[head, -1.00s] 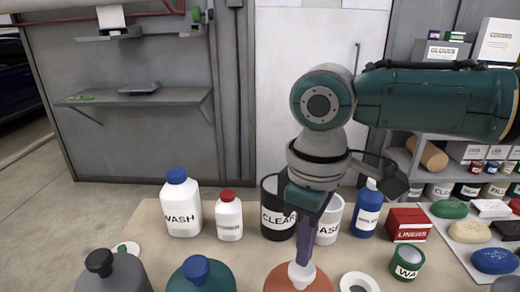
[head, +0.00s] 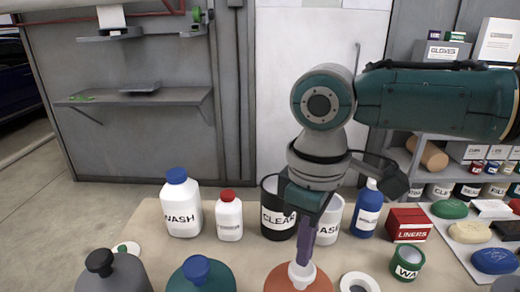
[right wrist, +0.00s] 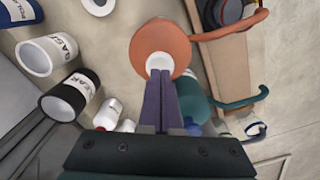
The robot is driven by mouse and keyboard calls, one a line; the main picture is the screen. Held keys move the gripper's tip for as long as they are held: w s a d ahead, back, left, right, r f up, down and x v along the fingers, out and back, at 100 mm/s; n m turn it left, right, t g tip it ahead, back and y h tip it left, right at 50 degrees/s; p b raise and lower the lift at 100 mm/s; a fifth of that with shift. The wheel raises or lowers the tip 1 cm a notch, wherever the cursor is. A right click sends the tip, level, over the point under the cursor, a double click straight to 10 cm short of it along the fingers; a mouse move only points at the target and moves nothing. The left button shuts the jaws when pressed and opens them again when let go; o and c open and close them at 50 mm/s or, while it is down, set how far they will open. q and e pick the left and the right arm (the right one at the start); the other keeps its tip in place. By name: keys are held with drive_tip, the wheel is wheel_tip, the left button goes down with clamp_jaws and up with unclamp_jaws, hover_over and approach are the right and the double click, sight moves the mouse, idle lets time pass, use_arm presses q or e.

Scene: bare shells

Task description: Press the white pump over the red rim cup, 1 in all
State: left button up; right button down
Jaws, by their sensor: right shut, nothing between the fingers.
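The white pump (head: 301,274) sits on top of a rounded orange body (head: 284,277) at the bottom of the head view. My right gripper (head: 301,259) is shut and empty, its purple fingers pointing down at the pump. In the right wrist view the fingertips (right wrist: 160,74) overlap the near edge of the white pump (right wrist: 158,62); I cannot tell whether they touch it. The orange body (right wrist: 163,35) surrounds the pump there. I cannot clearly make out a red rim cup; a dark round thing with red inside (right wrist: 224,12) shows at the top edge. My left gripper is not in view.
Neighbouring teal (head: 205,280) and grey (head: 112,275) bodies have blue and black tops. Behind stand a WASH bottle (head: 181,210), a red-capped bottle (head: 230,219) and a black cup (head: 272,230). A white ring (head: 372,280) lies right of the pump.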

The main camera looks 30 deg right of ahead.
drive_tip(key=shift+f, duration=0.15)
drive_tip(key=shift+f+b, duration=0.85)
drive_tip(key=shift+f, duration=0.7)
drive_tip(key=shift+r, duration=0.15)
drive_tip(key=shift+r+p, duration=1.5)
drive_tip(key=shift+p, duration=0.7)
drive_tip(key=shift+r, duration=0.15)
wheel_tip(320, 180, up, 6)
drive_tip(key=p, duration=0.7)
